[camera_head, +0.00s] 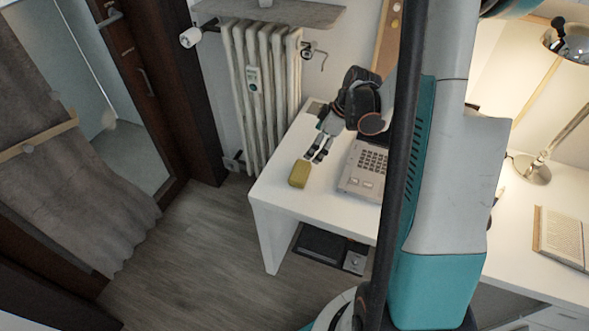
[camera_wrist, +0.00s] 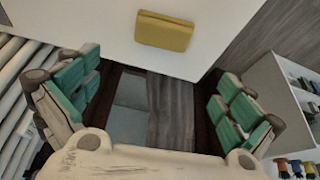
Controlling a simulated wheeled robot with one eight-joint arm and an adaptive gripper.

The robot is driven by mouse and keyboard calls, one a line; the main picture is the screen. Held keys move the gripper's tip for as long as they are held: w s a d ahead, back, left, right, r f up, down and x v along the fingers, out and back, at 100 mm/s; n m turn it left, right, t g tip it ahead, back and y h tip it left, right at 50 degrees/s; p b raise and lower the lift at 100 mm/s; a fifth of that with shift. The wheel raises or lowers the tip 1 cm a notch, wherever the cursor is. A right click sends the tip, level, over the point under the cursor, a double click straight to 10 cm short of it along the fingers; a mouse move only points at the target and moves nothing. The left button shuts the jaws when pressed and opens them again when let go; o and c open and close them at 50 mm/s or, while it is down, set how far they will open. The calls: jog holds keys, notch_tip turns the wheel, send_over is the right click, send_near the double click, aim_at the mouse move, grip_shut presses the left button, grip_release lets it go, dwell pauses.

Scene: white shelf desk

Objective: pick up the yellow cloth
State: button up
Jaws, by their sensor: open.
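The yellow cloth (camera_head: 299,174) is a small folded block lying on the white desk (camera_head: 318,205), near its left end. My gripper (camera_head: 318,158) is close to it, just beyond and to the right in the head view, with its fingertips pointing down towards the desk. In the wrist view the cloth (camera_wrist: 165,31) lies at the top centre, beyond the fingers. The two green-padded fingers of my gripper (camera_wrist: 155,100) are spread wide with nothing between them. The cloth and the fingers look apart.
A white radiator (camera_head: 262,95) stands behind the desk's left end. A lamp (camera_head: 532,168) and an open book (camera_head: 562,238) are far right.

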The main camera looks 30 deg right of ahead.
jog(key=b, duration=0.3)
send_over(302, 171)
jog(key=s+d, duration=0.1)
jog(key=d, duration=0.1)
jog(key=f, duration=0.8)
jog(key=shift+a+f, duration=0.25)
jog(key=shift+f, duration=0.15)
jog(key=b+x, duration=0.2)
jog(key=x, duration=0.1)
jog(key=b+x, duration=0.1)
jog(key=x, duration=0.1)
jog(key=shift+s+f, duration=0.2)
jog(key=shift+s, duration=0.1)
jog(key=c, duration=0.9)
jog(key=shift+o, duration=0.2)
jog(key=shift+r, duration=0.2)
notch_tip(302, 171, up, 20)
jog(key=p, duration=0.7)
jog(key=shift+f, duration=0.1)
